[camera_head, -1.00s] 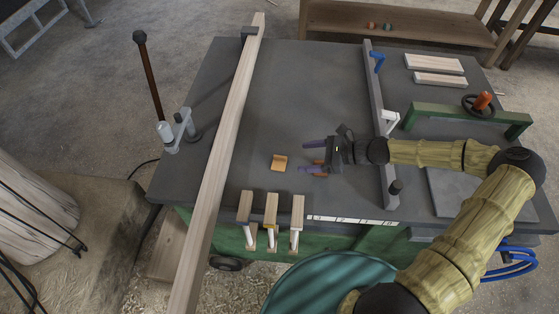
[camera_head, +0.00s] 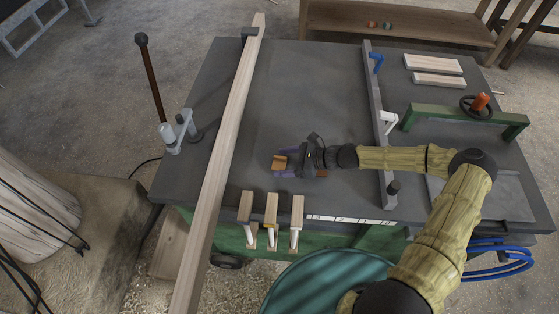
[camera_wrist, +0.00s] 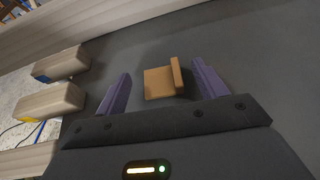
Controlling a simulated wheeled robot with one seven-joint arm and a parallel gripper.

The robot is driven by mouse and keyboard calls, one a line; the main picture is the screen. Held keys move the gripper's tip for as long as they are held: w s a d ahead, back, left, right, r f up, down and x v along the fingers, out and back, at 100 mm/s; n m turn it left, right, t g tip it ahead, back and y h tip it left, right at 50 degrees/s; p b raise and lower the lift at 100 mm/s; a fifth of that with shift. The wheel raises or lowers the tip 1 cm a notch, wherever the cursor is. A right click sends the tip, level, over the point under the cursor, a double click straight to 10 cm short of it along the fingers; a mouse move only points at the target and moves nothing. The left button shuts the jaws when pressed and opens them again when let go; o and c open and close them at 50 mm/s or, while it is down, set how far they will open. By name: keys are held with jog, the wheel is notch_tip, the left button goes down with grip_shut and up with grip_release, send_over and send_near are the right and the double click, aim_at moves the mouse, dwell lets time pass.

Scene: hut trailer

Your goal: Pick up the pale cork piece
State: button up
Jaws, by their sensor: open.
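The pale cork piece (camera_head: 280,162) is a small tan block on the dark grey table top. In the wrist view the cork piece (camera_wrist: 160,82) looks like a flat slab with a raised strip along its right edge. My gripper (camera_head: 287,163) is open, with its purple fingers on either side of the cork piece. In the wrist view my gripper (camera_wrist: 158,88) shows a gap between the left finger and the cork. The right finger is close to the raised strip. The fingers' height above the table is unclear.
A long wooden beam (camera_head: 227,130) crosses the table (camera_head: 310,85) on the left. Several wooden-handled pieces (camera_head: 271,207) stick out at the front edge. A grey rail (camera_head: 378,110) with clamps runs to the right under my arm. The table behind the cork is clear.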

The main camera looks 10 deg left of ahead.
jog(key=shift+a+f, duration=0.25)
jog(key=shift+a, duration=0.35)
jog(key=shift+c, duration=0.2)
jog(key=c, duration=1)
